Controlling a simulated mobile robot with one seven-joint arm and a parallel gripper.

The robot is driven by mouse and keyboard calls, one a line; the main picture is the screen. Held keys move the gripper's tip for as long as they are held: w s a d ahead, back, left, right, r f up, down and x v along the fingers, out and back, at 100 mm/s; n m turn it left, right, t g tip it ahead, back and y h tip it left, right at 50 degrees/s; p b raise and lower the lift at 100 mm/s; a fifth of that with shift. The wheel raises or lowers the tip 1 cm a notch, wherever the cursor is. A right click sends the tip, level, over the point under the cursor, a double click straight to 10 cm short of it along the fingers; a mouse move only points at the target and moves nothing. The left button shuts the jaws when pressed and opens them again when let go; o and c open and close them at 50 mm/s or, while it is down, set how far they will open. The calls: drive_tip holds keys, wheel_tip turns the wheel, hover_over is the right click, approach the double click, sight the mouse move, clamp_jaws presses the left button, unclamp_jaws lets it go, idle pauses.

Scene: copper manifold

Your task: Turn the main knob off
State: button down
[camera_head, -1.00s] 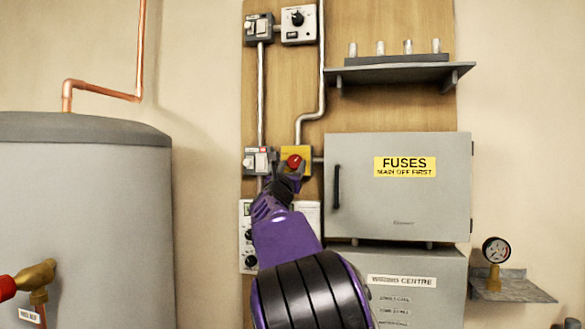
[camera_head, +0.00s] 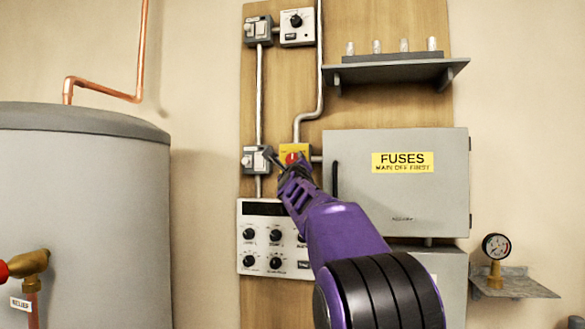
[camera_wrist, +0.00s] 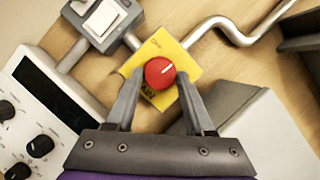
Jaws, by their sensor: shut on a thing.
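The main knob (camera_wrist: 159,72) is red and round with a white pointer line. It sits on a yellow box (camera_wrist: 187,56) on the wooden board; in the head view the knob (camera_head: 291,158) is partly covered by my gripper. My gripper (camera_wrist: 160,76) is shut on the knob, one finger at each side of it. In the head view my gripper (camera_head: 286,160) reaches the box from below right.
A grey switch (camera_head: 256,160) sits just left of the yellow box. The grey fuse cabinet (camera_head: 400,200) stands close on the right. A white panel with several black knobs (camera_head: 262,248) is below. A shelf (camera_head: 395,70) juts out above right.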

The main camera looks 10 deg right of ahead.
drive_tip(key=n+y+p, duration=0.1)
drive_tip(key=n, duration=0.1)
drive_tip(key=n+g+p, duration=0.1)
drive_tip(key=n, duration=0.1)
drive_tip(key=r+n+y+p, duration=0.1)
drive_tip(key=n, duration=0.1)
drive_tip(key=shift+d+n+g+y, duration=0.2)
drive_tip(key=shift+n+g+y, duration=0.1)
drive_tip(key=shift+n+g+p, duration=0.8)
drive_tip(key=shift+n+p, duration=1.05)
drive_tip(key=shift+n, duration=0.35)
drive_tip(key=shift+s, duration=0.1)
drive_tip(key=shift+c, duration=1.4)
unclamp_jaws()
